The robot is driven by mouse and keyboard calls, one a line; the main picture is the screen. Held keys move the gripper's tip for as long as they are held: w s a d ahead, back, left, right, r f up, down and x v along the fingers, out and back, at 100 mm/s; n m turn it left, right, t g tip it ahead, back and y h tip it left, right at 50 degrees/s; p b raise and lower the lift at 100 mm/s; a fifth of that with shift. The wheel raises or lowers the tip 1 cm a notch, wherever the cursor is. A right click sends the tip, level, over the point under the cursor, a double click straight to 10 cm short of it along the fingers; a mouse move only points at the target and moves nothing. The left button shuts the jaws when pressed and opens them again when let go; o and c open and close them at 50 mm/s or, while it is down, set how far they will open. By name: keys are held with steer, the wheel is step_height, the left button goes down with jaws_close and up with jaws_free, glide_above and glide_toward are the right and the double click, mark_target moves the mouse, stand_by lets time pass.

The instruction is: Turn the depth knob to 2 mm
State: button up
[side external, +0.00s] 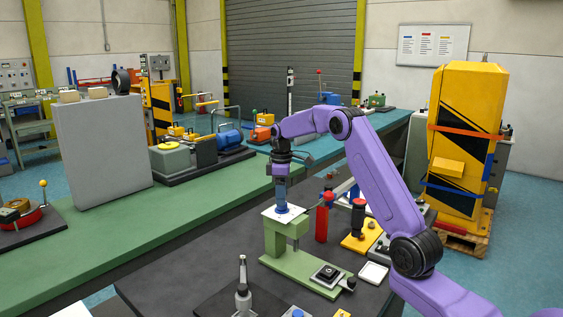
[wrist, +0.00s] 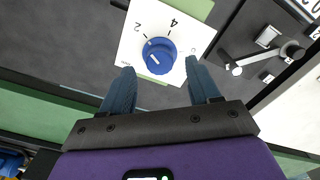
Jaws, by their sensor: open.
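The depth knob (wrist: 160,48) is round and blue, with a short white line on its face. It sits on a white dial plate (wrist: 128,48) with the printed numbers 2 and 4. In the side view, the dial plate (side external: 299,212) tops a green stand (side external: 275,243). My gripper (wrist: 160,67) is open, its blue fingers apart on either side of the knob's lower part in the picture. In the side view my gripper (side external: 281,200) points down over the plate; contact cannot be told.
A metal lever fixture (side external: 243,290) is at the front. A small lever device (wrist: 265,52) shows at right in the wrist view.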

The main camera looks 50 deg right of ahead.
step_height(320, 180, up, 14)
steer(key=shift+r, duration=0.25)
stand_by(0.3)
stand_by(0.4)
steer(key=s+a+n, duration=0.1)
steer(key=s+a, duration=0.2)
steer(key=a, duration=1.1)
steer(key=s+a+f+n, duration=0.2)
steer(key=s+a+f, duration=0.1)
steer(key=s+a, duration=0.85)
steer(key=s+f+n, duration=0.1)
steer(key=s+f, duration=0.4)
steer(key=s, duration=0.8)
steer(key=s+f+n, duration=0.1)
steer(key=s+f, duration=0.4)
steer(key=s, duration=0.8)
steer(key=shift+d+n, duration=0.15)
steer(key=shift+n, duration=0.25)
